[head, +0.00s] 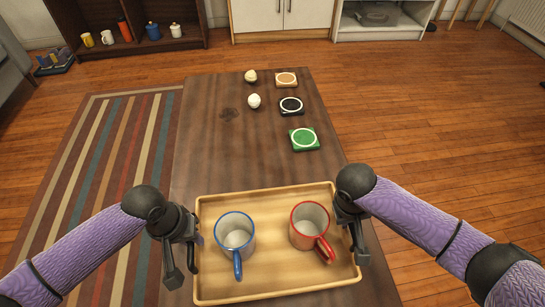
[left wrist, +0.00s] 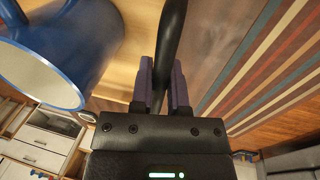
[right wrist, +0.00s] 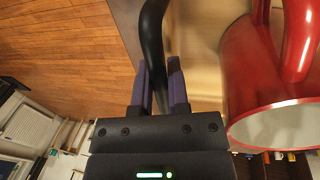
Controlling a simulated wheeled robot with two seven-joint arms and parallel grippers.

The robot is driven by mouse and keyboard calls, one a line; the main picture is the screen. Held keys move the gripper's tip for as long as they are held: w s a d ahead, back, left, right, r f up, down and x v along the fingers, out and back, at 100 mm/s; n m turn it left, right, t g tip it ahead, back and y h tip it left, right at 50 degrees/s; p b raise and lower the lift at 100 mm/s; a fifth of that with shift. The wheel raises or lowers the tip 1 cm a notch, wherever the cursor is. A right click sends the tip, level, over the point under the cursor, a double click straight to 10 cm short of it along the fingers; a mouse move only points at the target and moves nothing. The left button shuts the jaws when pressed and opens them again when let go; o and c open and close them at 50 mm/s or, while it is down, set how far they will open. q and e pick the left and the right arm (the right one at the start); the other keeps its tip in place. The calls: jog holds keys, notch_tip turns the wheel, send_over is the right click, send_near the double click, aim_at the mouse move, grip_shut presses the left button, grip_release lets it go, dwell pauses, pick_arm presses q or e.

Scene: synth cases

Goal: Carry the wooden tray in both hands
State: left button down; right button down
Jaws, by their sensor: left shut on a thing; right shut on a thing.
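The wooden tray (head: 290,292) is in front of me in the head view, over the near part of the dark table. It carries a blue mug (head: 235,232) on the left and a red mug (head: 309,222) on the right, both upright. My left gripper (left wrist: 163,70) is shut on a black handle (left wrist: 172,25) at the tray's left side. My right gripper (right wrist: 157,66) is shut on the matching black handle (right wrist: 152,25) at its right side. The blue mug (left wrist: 50,50) and the red mug (right wrist: 270,75) show close by in the wrist views. I cannot tell whether the tray touches the table.
Farther along the table (head: 200,145) are green (head: 304,139), black (head: 291,106) and tan (head: 286,79) coasters and two small pale round objects (head: 254,101). A striped rug (head: 95,170) lies left; open wooden floor (head: 430,130) is right. Cabinets (head: 285,15) stand at the back.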

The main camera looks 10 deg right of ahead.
aim_at(198, 252)
pick_arm(q)
jog(key=shift+a, duration=0.1)
pick_arm(e)
jog(key=shift+w+a, duration=0.1)
